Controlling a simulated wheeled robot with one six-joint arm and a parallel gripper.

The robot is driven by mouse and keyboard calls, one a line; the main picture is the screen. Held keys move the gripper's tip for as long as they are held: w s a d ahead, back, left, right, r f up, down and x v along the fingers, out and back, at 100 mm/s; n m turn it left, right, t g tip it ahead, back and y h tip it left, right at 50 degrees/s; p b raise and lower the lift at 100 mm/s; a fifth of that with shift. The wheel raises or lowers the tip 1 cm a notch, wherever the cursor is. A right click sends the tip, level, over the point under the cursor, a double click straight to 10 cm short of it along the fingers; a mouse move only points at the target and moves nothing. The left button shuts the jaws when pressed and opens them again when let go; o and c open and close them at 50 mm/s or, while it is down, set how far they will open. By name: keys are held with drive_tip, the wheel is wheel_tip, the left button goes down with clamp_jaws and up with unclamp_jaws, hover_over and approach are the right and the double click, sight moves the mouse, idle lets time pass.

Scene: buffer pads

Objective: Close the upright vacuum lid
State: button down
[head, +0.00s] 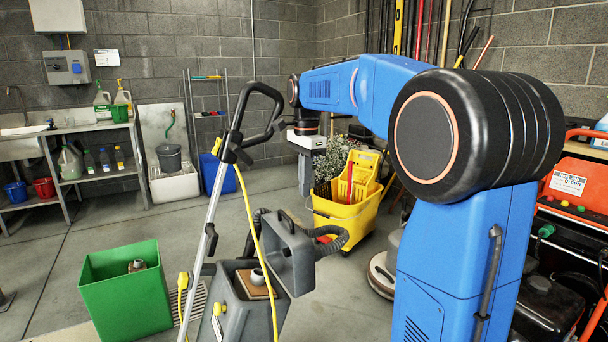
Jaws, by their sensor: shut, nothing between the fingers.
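The grey upright vacuum (240,306) stands in the lower middle, with a tall black loop handle (256,100) and a yellow cord. Its dark grey lid (290,256) is open, standing up and tilted on the right side of the body. The open top shows a brown square piece (254,282) with a light round port on it. My gripper (305,178) points down beyond and above the lid in the picture, apart from it. It is small in view and shut, with nothing held.
A green bin (126,290) stands left of the vacuum. A yellow mop bucket (350,218) stands behind it to the right. Red machinery (580,180) lines the right side. Open floor lies at the left and behind.

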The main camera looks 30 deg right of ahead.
drive_tip(key=a+f, duration=0.2)
drive_tip(key=f, duration=0.2)
drive_tip(key=shift+a+f, duration=0.25)
drive_tip(key=shift+a, duration=0.15)
drive_tip(key=shift+s+a+f, duration=0.1)
drive_tip(key=shift+a+f, duration=0.05)
drive_tip(key=shift+a, duration=0.5)
drive_tip(key=a, duration=0.6)
drive_tip(key=shift+a, duration=0.3)
drive_tip(key=shift+s, duration=0.1)
drive_tip(key=shift+r, duration=0.2)
